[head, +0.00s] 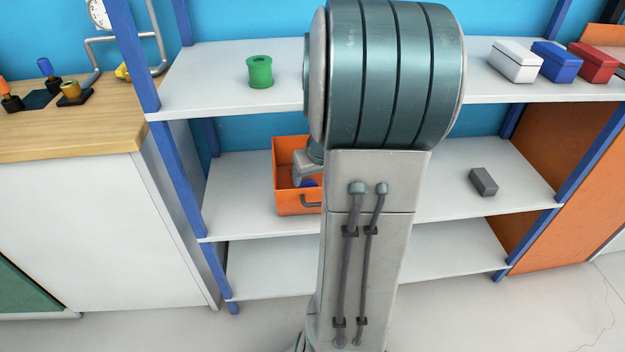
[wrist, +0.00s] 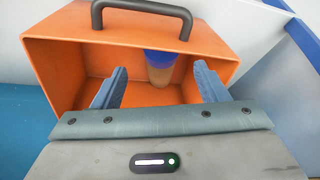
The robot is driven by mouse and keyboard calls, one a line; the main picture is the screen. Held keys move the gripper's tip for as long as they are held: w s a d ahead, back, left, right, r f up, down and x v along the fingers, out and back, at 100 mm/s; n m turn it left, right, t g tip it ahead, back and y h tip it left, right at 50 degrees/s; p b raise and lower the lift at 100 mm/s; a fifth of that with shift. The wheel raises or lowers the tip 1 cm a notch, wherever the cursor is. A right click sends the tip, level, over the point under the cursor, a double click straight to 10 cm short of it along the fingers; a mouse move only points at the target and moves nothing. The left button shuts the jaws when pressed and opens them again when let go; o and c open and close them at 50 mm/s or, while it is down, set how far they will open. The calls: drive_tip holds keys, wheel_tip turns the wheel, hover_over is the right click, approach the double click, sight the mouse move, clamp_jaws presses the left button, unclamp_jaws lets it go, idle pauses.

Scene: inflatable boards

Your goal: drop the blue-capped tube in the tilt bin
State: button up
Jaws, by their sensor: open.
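The orange tilt bin (head: 297,203) stands on the middle shelf, partly hidden by my arm. In the wrist view, the bin (wrist: 240,50) shows its open mouth and dark handle. The blue-capped tube (wrist: 160,75), with a blue cap and a tan see-through body, is inside the bin near a wall. My gripper (wrist: 160,80) is open, its two blue fingers reaching into the bin's mouth on either side of the tube, with gaps to both. A small blue patch shows inside the bin in the head view; I cannot tell whether it is finger or cap.
A green spool (head: 259,71) stands on the upper shelf, with white (head: 514,63), blue (head: 554,62) and red (head: 592,63) boxes at its right. A grey block (head: 483,182) lies on the middle shelf. A blue shelf post (head: 190,170) rises left of the bin.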

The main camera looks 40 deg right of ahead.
drive_tip(key=d+p+v, duration=0.1)
drive_tip(key=v, duration=0.5)
drive_tip(key=s+a+n+g, duration=0.1)
drive_tip(key=s+a, duration=0.2)
drive_tip(key=a, duration=0.5)
drive_tip(key=s+a+n+g, duration=0.1)
drive_tip(key=s+a, duration=0.2)
drive_tip(key=a, duration=0.4)
drive_tip(key=s+a+r+n+g+y, duration=0.1)
drive_tip(key=s+a, duration=0.2)
drive_tip(key=a, duration=0.5)
drive_tip(key=shift+s+a, duration=0.3)
drive_tip(key=shift+s, duration=0.1)
drive_tip(key=shift+r, duration=0.1)
